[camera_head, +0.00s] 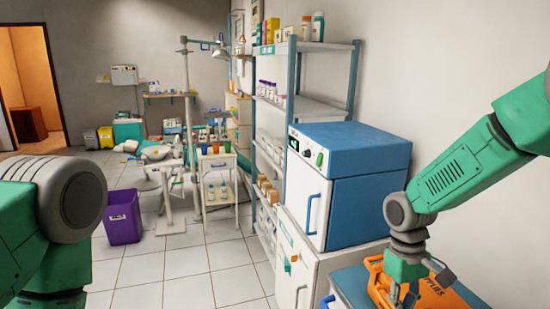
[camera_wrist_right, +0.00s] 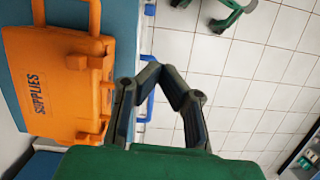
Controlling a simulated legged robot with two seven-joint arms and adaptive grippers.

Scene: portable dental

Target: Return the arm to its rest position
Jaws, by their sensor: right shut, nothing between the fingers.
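My right arm (camera_head: 455,180) comes in from the right, bent, with its forearm reaching down toward an orange case marked SUPPLIES (camera_head: 440,295). My right gripper (camera_head: 408,298) is at the lower edge of the head view, in front of part of the case. In the right wrist view, my right gripper (camera_wrist_right: 160,72) is shut and empty. The orange case (camera_wrist_right: 60,95) lies to its left, apart from the fingers as far as I can tell. My left arm (camera_head: 60,205) shows at the left edge; its gripper is out of view.
The case rests on a blue-topped cabinet (camera_head: 350,286). Beyond it stands a blue and white box unit (camera_head: 350,165) on a white cabinet (camera_head: 295,268), beside a tall shelf (camera_head: 320,47). Tiled floor (camera_head: 225,255) is open at centre, with a purple bin (camera_head: 123,218).

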